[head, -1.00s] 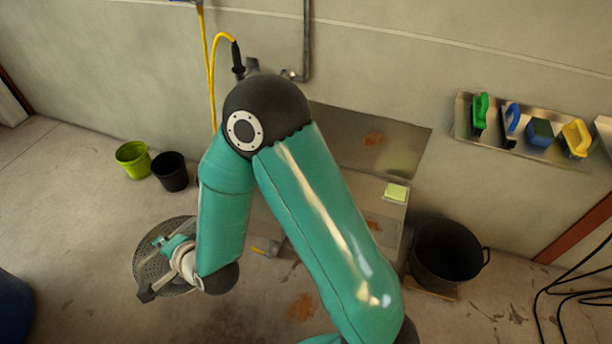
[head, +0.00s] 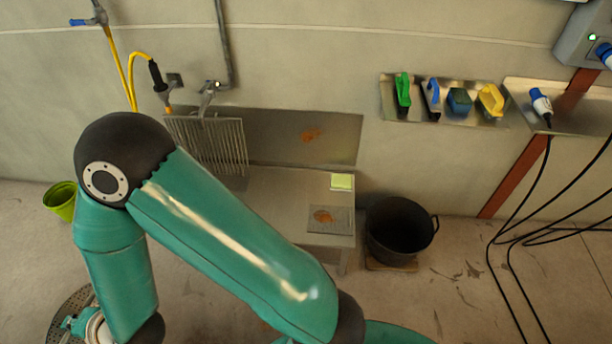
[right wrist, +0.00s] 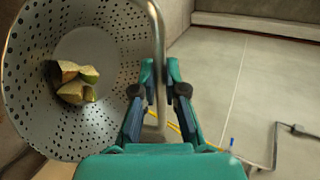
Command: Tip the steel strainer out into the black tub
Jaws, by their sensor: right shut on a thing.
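The steel strainer (head: 66,304) is a perforated bowl at the lower left of the head view, partly cut off by the frame edge. My right gripper (head: 76,326) is at it there. In the right wrist view the strainer (right wrist: 112,116) fills the left side, and several pale, green-skinned food pieces (right wrist: 76,82) lie inside it. My right gripper (right wrist: 160,82) is shut on its steel handle. The black tub (head: 398,232) stands at the right of the bench in the head view, well apart from the strainer. Its visible inside looks dark and empty. My left gripper is not seen.
A steel bench (head: 282,194) stands against the wall, left of the tub, with a wire rack (head: 212,142) and a yellow-green block (head: 341,182). A wall shelf (head: 445,112) holds brushes. Black cables (head: 515,250) hang at the right. A green pot (head: 60,200) stands left.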

